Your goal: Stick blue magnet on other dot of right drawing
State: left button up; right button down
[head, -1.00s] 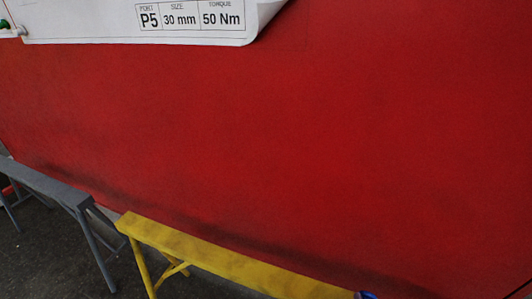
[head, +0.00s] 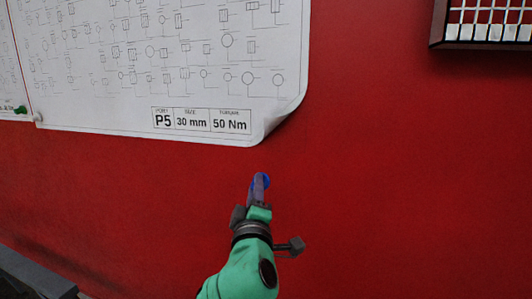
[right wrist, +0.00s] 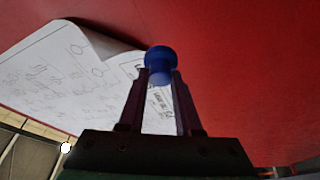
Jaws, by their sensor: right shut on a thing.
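My right gripper (head: 260,184) is in front of the red wall, just below the right drawing's lower right corner. It is shut on the blue magnet (head: 265,181), which sticks out past the fingertips. The right wrist view shows the round blue magnet (right wrist: 160,56) between the fingertips (right wrist: 160,76). The right drawing (head: 110,100) is a white sheet with a P5, 30 mm, 50 Nm label. Its lower right corner curls away from the wall. The drawing (right wrist: 60,75) also shows in the wrist view. I see no dot at the curled corner. My left gripper is out of view.
A second drawing (head: 10,70) is at the left edge, with a green magnet (head: 20,110) at its lower corner. A small pale magnet (head: 38,116) is at the right drawing's lower left corner. A framed rack (head: 485,25) is at upper right. A grey trestle (head: 35,275) stands lower left.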

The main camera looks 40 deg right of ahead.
notch_tip(320, 180, up, 10)
jog(key=s+d+m+p, duration=0.1)
jog(key=s+d+m, duration=0.1)
jog(key=m, duration=0.1)
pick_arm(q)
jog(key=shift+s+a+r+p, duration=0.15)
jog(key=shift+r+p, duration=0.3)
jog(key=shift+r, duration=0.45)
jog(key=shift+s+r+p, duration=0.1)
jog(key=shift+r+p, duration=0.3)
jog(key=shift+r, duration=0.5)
pick_arm(e)
jog(key=shift+t+h, duration=0.3)
jog(key=shift+t, duration=0.1)
jog(key=shift+w+d, duration=1.05)
jog(key=shift+d, duration=0.45)
jog(key=shift+w+d, duration=1)
jog(key=shift+d, duration=0.5)
jog(key=shift+w+d, duration=1.05)
jog(key=shift+d, duration=0.45)
jog(key=c, duration=0.5)
grip_release()
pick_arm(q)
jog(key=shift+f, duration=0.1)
